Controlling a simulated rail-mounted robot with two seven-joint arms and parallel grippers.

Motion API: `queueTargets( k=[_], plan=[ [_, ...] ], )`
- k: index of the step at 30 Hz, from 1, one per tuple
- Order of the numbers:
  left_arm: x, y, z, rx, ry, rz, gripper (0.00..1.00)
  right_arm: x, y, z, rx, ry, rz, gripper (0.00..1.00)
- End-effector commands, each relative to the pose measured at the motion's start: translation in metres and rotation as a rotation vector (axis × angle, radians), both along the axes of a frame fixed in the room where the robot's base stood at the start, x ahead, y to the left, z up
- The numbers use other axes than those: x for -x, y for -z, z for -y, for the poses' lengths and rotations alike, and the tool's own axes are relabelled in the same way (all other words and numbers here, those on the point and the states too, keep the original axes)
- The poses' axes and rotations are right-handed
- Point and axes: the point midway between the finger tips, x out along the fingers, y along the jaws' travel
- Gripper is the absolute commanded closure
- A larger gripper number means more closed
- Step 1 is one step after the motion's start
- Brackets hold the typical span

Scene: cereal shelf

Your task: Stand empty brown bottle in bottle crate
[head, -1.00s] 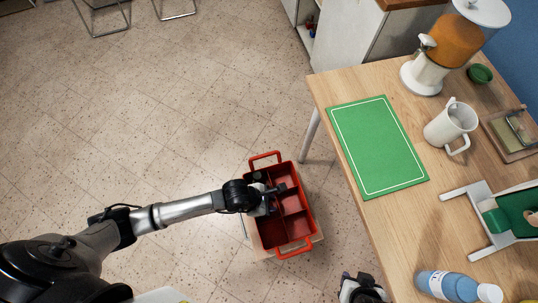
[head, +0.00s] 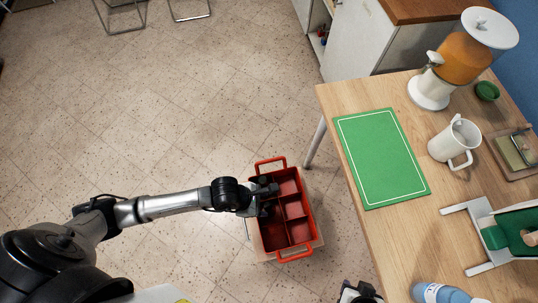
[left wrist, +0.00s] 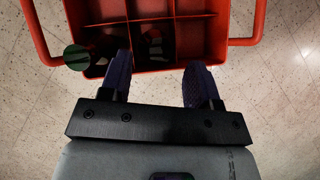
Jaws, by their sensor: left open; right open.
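The red bottle crate (head: 296,224) stands low beside the table, divided into compartments. It fills the top of the left wrist view (left wrist: 226,22). My left gripper (head: 268,198) is at the crate's left side. In the left wrist view its fingers (left wrist: 160,82) are apart at the crate's near wall. A dark object with pale patches (left wrist: 153,45) is in the compartment beyond the fingers; it may be the brown bottle, but I cannot tell. A dark object with a round green top (left wrist: 77,57) is in the left compartment. My right gripper (head: 360,294) is at the bottom edge, partly cut off.
The wooden table (head: 350,98) on the right holds a green mat (head: 382,158), a white pitcher (head: 452,145), a juice dispenser (head: 462,58) and a blue bottle (head: 438,293). A cabinet (head: 352,42) stands behind.

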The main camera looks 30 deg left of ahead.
Motion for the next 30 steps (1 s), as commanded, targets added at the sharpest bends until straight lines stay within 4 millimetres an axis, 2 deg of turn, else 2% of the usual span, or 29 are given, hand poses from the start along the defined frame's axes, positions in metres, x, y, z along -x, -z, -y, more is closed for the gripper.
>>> queueTargets(
  k=[1, 6, 16, 20, 22, 25, 27, 30],
  plan=[
    [0.003, -0.01, -0.005, -0.001, 0.001, 0.0, 0.44, 0.0, -0.006, 0.0, -0.001, 0.001, 0.0, 0.57],
    [0.009, -0.029, -0.016, -0.001, 0.001, 0.0, 0.44, 0.0, -0.012, -0.001, -0.004, 0.002, 0.0, 0.57],
    [0.014, -0.043, -0.024, 0.001, 0.001, -0.001, 0.44, 0.0, -0.015, -0.001, -0.003, 0.002, 0.0, 0.57],
    [0.015, -0.048, -0.016, 0.055, -0.009, -0.006, 0.44, 0.0, -0.015, 0.0, -0.001, 0.001, 0.0, 0.57],
    [0.016, -0.06, 0.0, 0.167, -0.032, -0.015, 0.44, 0.0, -0.015, 0.0, 0.001, -0.001, 0.0, 0.57],
    [0.015, -0.095, 0.033, 0.451, -0.107, -0.041, 0.44, 0.0, -0.015, 0.001, 0.004, -0.003, 0.0, 0.57],
    [0.01, -0.132, 0.053, 0.713, -0.203, -0.069, 0.44, 0.0, -0.015, 0.001, 0.005, -0.004, 0.0, 0.57],
    [-0.007, -0.19, 0.058, 1.112, -0.402, -0.116, 0.44, 0.0, -0.015, 0.002, 0.006, -0.004, 0.0, 0.57]
  ],
)
